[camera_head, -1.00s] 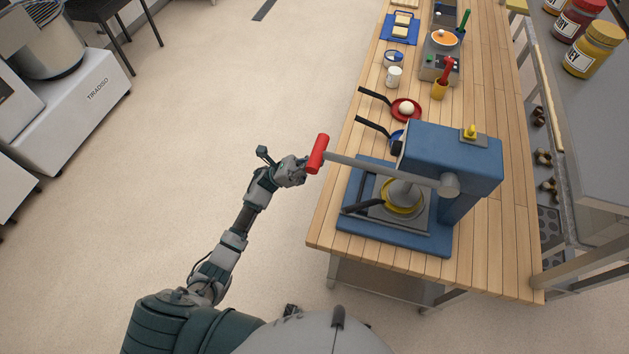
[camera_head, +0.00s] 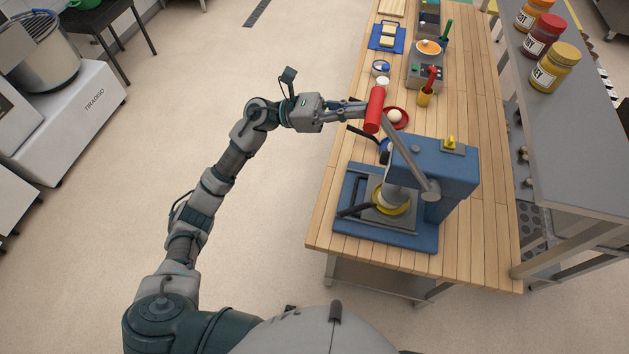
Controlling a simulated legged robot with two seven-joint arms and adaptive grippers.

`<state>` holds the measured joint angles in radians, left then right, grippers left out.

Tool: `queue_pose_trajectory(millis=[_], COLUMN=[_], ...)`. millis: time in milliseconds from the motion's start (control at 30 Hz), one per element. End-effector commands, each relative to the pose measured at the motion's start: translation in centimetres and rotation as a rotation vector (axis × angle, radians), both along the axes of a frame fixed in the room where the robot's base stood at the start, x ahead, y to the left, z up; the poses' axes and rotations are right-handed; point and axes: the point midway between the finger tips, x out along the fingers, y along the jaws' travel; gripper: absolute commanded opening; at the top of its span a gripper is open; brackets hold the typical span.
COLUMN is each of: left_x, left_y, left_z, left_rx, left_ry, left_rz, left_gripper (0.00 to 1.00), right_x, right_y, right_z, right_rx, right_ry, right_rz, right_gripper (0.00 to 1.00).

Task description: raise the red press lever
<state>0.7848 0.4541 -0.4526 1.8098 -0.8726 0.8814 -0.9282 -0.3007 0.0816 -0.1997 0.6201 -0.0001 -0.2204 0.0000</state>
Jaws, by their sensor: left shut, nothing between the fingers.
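The blue press (camera_head: 432,166) stands on the near part of the wooden table. Its lever is a grey bar (camera_head: 404,150) ending in a red cylinder handle (camera_head: 374,109). The bar slants from the press's side pivot toward the upper left. My left gripper (camera_head: 364,112) is shut and empty, with its fingertips at the left side of the red handle; they look in contact, but the exact contact is hard to tell. My right gripper is not in view.
The wooden table (camera_head: 480,240) also holds a red pan with an egg (camera_head: 407,119), a yellow cup (camera_head: 424,98), a white cup (camera_head: 383,83) and a blue tray (camera_head: 387,45). A grey shelf with jars (camera_head: 555,68) stands at right.

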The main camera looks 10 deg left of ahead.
Motion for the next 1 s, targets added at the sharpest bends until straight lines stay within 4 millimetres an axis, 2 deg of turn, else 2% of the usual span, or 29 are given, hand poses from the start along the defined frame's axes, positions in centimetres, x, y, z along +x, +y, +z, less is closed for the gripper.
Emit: queue_pose_trajectory(millis=[100,300,1000], left_x=[-0.1,-0.1,-0.2], left_y=[-1.6,-3.3,-4.9], left_z=[1.6,2.9,3.4], left_rx=[-0.001,0.0,0.002], left_ry=[-0.002,0.0,-0.003], left_rz=[-0.002,-0.001,-0.001], left_gripper=[0.0,0.0,0.0], right_x=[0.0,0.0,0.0], right_y=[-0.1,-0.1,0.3], right_z=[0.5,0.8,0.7], right_rx=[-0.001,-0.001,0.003], right_ry=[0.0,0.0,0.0], right_rz=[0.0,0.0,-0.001], right_gripper=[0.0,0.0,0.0])
